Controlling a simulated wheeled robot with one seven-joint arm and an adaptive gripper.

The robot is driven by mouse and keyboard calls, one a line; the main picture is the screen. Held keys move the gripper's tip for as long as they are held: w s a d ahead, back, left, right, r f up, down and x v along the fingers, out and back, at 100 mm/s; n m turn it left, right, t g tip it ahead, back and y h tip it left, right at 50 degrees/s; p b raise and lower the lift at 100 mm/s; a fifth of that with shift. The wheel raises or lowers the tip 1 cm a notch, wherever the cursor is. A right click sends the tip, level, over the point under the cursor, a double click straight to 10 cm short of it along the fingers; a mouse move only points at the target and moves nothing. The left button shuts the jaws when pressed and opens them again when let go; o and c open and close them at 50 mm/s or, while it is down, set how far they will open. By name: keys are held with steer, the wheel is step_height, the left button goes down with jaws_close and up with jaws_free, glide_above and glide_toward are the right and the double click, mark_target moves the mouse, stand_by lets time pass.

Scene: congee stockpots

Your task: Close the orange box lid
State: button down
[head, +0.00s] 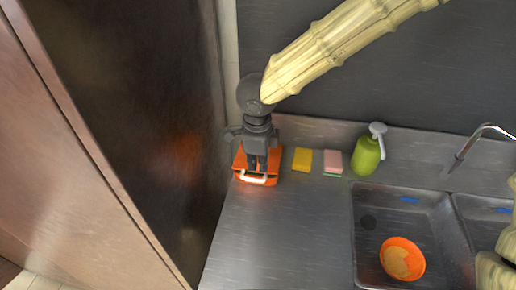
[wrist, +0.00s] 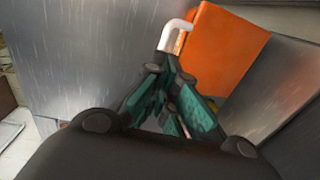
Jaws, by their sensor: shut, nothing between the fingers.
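The orange box (head: 241,162) sits at the left end of the steel counter, close to the dark cabinet side. It has a white handle (head: 252,179) at its front. My gripper (head: 257,166) is shut and empty, pointing down right over the box and hiding much of it. In the wrist view, the orange box (wrist: 228,50) fills the upper right and its white handle (wrist: 176,36) stands just beyond my fingertips (wrist: 168,62). The fingers are close to the box; I cannot tell if they touch it. I cannot tell how far the lid is open.
A yellow sponge (head: 302,160), a pink sponge (head: 333,161) and a green soap bottle (head: 368,153) stand right of the box. A sink holds an orange bowl (head: 402,258). The dark cabinet (head: 165,120) bounds the left. The counter front (head: 275,235) is clear.

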mark_target(258, 180)
steer(key=shift+w+f+p, duration=0.1)
steer(key=shift+f+p, duration=0.3)
steer(key=shift+f, duration=2)
steer(key=shift+f, duration=0.15)
steer(key=shift+s+f, duration=0.25)
steer(key=shift+f, duration=0.9)
step_height(258, 180, up, 14)
steer(key=s+p, duration=0.2)
steer(key=shift+s+a, duration=0.2)
steer(key=shift+s, duration=0.05)
